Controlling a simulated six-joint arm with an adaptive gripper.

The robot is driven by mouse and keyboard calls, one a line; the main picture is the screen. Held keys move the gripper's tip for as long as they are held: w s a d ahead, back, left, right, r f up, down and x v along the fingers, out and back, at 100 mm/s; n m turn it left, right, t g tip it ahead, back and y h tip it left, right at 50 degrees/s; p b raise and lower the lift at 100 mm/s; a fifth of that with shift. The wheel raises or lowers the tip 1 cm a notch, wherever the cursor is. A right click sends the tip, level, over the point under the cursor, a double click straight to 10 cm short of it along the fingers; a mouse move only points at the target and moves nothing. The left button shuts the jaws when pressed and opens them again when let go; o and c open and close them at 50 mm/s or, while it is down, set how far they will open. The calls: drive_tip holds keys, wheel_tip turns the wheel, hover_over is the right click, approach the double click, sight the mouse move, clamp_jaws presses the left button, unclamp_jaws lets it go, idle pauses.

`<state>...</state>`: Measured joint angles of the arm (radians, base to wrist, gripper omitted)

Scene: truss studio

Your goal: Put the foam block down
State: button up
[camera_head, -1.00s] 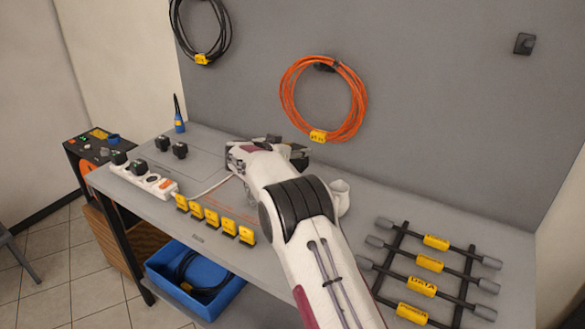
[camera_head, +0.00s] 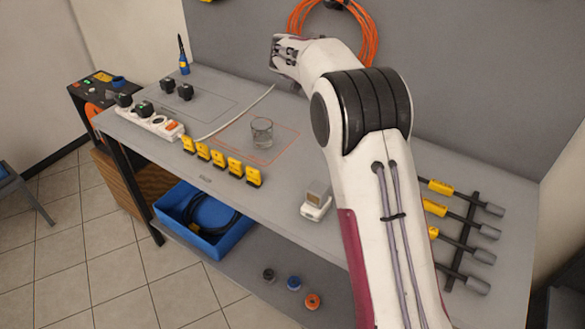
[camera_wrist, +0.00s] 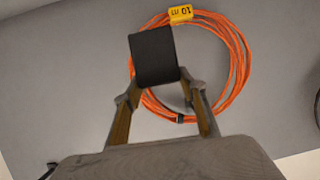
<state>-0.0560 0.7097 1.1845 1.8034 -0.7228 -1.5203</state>
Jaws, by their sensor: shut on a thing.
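The foam block (camera_wrist: 154,56) is a dark, nearly black block. In the wrist view it sits between the fingertips of my gripper (camera_wrist: 158,88), which is shut on it. In the head view my gripper (camera_head: 284,52) is raised above the back of the workbench (camera_head: 225,172), near the grey back panel. I cannot make out the block clearly there. Behind the block in the wrist view is the coiled orange cable (camera_wrist: 237,55) on the panel.
A clear glass (camera_head: 262,132) stands inside an orange-red outlined area. Yellow tags (camera_head: 220,160) line the front edge, left of a small white device (camera_head: 316,205). A power strip (camera_head: 150,122) and black knobs (camera_head: 177,90) are at left. Rods on a rack (camera_head: 465,235) lie at right.

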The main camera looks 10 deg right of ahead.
drive_tip(key=shift+s+r+n+t+y, duration=0.4)
drive_tip(key=shift+s+r+n, duration=0.15)
drive_tip(key=shift+r, duration=0.25)
drive_tip(key=s+a+f+n+t+y, duration=0.2)
drive_tip(key=s+a+f+n+y, duration=0.5)
drive_tip(key=s+a+f, duration=0.4)
wheel_tip(320, 180, down, 2)
drive_tip(key=shift+a+f+t+y, duration=0.25)
drive_tip(key=shift+a+y, duration=0.35)
drive_tip(key=shift+a, duration=0.6)
idle(0.4)
wheel_tip(320, 180, down, 6)
idle(0.6)
drive_tip(key=shift+f, duration=0.15)
